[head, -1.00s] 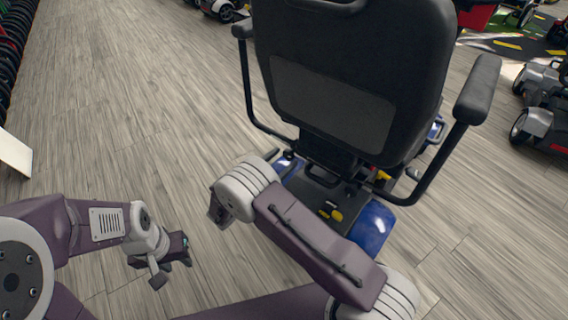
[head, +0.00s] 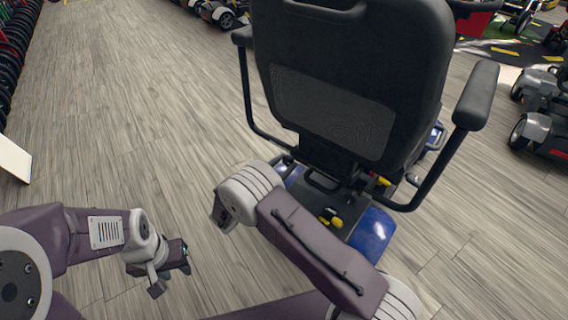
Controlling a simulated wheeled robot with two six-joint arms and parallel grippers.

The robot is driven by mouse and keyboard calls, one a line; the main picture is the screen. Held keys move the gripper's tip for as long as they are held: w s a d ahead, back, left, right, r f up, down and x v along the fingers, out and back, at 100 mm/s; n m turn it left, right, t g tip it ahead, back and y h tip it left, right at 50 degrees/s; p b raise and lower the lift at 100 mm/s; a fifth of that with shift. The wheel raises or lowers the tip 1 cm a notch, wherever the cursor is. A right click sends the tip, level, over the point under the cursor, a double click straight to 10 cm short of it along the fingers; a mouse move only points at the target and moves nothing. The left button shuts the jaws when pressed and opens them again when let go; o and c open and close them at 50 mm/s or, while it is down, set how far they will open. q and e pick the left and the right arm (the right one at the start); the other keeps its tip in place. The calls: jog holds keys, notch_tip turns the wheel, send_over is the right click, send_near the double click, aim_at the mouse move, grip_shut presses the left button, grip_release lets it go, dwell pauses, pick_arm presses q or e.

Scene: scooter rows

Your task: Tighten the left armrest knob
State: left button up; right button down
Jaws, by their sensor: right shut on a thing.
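The mobility scooter's black seat (head: 350,90) is seen from behind. Its left armrest (head: 242,36) is at the seat's left, with a black tube running down to the seat's rear frame. The left armrest knob is hidden behind my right wrist. My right arm comes in from the bottom right, and its wrist lies beside the lower end of that tube. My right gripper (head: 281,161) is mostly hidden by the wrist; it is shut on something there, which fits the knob. My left gripper (head: 172,268) is low at the left over bare floor, away from the scooter; its jaw gap is unclear.
The blue rear body (head: 372,235) is below. Other scooters (head: 545,120) stand at the right. The wooden floor (head: 130,120) at left is clear.

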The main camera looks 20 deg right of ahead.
jog(key=m+p, duration=0.1)
jog(key=m, duration=0.4)
jog(key=shift+s, duration=0.1)
jog(key=m, duration=0.2)
jog(key=shift+d+f+m, duration=0.1)
jog(key=shift+m, duration=0.3)
jog(key=m, duration=0.3)
jog(key=shift+f+m, duration=0.1)
jog(key=shift+m, duration=0.2)
jog(key=m, duration=0.5)
jog(key=shift+f+m+b, duration=0.15)
jog(key=shift+m+b, duration=0.15)
jog(key=m+b, duration=0.1)
jog(key=m, duration=0.2)
jog(key=shift+f, duration=0.1)
jog(key=shift+m+b, duration=0.6)
jog(key=shift+m, duration=0.9)
